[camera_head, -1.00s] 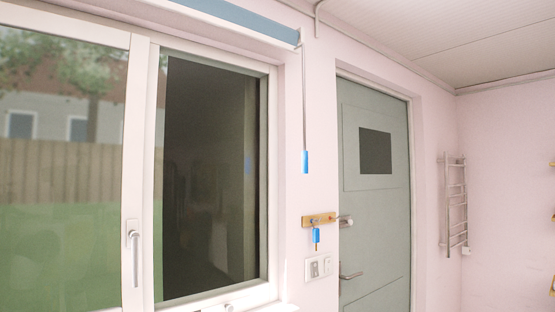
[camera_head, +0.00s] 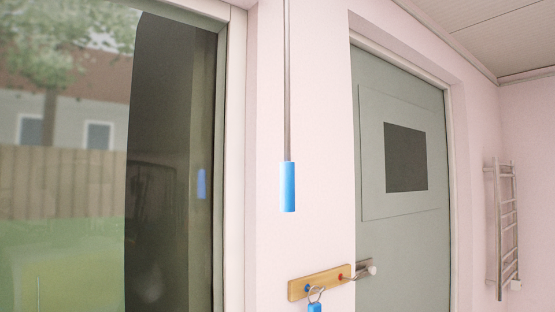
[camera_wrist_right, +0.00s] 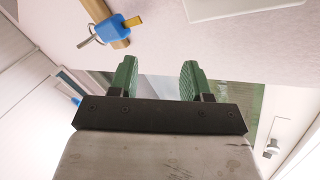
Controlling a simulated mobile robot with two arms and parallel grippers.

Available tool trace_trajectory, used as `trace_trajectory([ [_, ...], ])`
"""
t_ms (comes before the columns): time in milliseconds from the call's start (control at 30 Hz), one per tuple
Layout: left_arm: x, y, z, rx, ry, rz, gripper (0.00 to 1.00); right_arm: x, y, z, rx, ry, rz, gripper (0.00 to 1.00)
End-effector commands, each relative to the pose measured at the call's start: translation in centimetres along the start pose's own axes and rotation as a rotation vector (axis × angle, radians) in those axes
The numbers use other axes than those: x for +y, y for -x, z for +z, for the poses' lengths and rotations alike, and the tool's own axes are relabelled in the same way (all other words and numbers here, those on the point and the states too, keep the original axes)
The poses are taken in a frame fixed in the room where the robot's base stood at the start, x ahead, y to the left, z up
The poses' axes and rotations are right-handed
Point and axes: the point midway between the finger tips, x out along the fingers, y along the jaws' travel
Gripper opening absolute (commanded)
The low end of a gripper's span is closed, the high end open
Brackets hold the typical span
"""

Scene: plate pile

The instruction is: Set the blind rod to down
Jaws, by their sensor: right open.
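The blind rod (camera_head: 287,100) is a thin grey rod hanging straight down the pink wall between the window and the door in the head view. Its lower end is a blue handle (camera_head: 287,186). The rod's upper end and the blind are out of the head view. My right gripper (camera_wrist_right: 157,76) has two green fingers, set apart with nothing between them, in the right wrist view. It does not show in the head view. My left gripper is in neither view.
A wooden hook rail (camera_head: 325,285) with a blue-tagged key (camera_head: 314,307) is on the wall below the handle. A grey door (camera_head: 385,225) and a towel rail (camera_head: 503,225) stand to the right. The window (camera_head: 75,200) is left.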

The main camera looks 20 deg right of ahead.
Motion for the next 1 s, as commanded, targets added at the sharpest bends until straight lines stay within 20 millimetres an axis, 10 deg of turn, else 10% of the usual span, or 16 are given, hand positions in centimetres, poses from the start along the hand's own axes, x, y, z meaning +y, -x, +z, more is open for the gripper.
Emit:
trace_trajectory([
  [100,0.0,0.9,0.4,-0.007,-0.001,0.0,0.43,10.2,-3.0,-12.1,0.386,0.246,0.178,0.48],
  [333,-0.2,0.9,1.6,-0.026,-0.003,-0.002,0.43,15.8,-4.5,-23.5,0.913,0.913,0.162,0.48],
  [633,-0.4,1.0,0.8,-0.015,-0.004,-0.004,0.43,22.8,-6.8,-24.8,0.916,1.707,-0.162,0.48],
  [1000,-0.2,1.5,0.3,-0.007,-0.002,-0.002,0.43,28.6,-7.7,-23.6,0.694,1.961,-0.363,0.48],
])
